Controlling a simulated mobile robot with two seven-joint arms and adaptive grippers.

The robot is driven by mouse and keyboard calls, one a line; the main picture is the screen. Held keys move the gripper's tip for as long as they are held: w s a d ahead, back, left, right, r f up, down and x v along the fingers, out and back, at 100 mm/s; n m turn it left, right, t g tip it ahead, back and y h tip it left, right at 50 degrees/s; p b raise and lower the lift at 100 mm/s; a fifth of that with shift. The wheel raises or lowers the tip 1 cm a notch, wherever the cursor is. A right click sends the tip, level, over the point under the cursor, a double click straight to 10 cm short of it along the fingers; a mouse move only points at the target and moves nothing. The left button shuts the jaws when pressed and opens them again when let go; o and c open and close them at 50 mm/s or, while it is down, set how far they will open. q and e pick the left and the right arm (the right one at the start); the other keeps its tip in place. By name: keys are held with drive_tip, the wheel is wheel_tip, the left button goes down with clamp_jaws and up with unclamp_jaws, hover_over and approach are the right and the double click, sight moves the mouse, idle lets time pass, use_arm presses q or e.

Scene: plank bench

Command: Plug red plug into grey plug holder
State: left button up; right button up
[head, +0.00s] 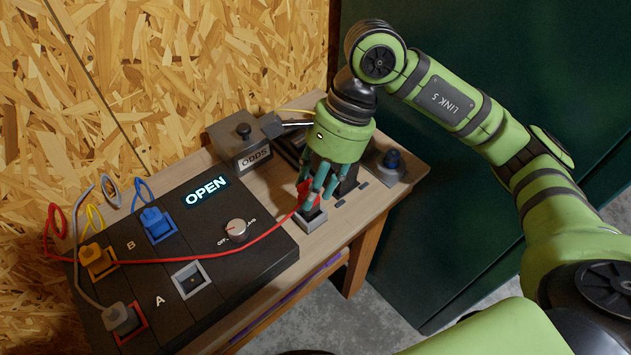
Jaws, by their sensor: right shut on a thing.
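My right gripper (322,188) points down at the right end of the black panel, shut on the red plug (304,188). The fingers hide much of the plug. A red cable runs from it in a long curve across the panel to the left. Just below the fingertips is a small grey-rimmed holder (313,222) on the bench; I cannot tell whether the plug still sits in it. An empty grey-framed plug holder (188,280) is on the panel beside the letter A. My left gripper is not in view.
The black panel (215,235) has an OPEN display, a knob (236,229), a blue plug (156,222), a yellow plug (98,259) and a grey plug (121,318) in a red-rimmed holder. A grey ODDS box (238,145) stands behind. The bench's front edge is close.

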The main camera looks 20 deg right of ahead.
drive_tip(key=shift+b, duration=0.7)
idle(0.9)
drive_tip(key=shift+f, duration=0.1)
drive_tip(key=shift+f+b, duration=0.3)
drive_tip(key=shift+b, duration=0.2)
drive_tip(key=shift+f+b, duration=1.3)
drive_tip(key=shift+b, duration=0.25)
drive_tip(key=o, duration=1.2)
drive_tip(key=shift+r, duration=0.1)
drive_tip(key=v, duration=1.2)
drive_tip(key=shift+w+a, duration=0.1)
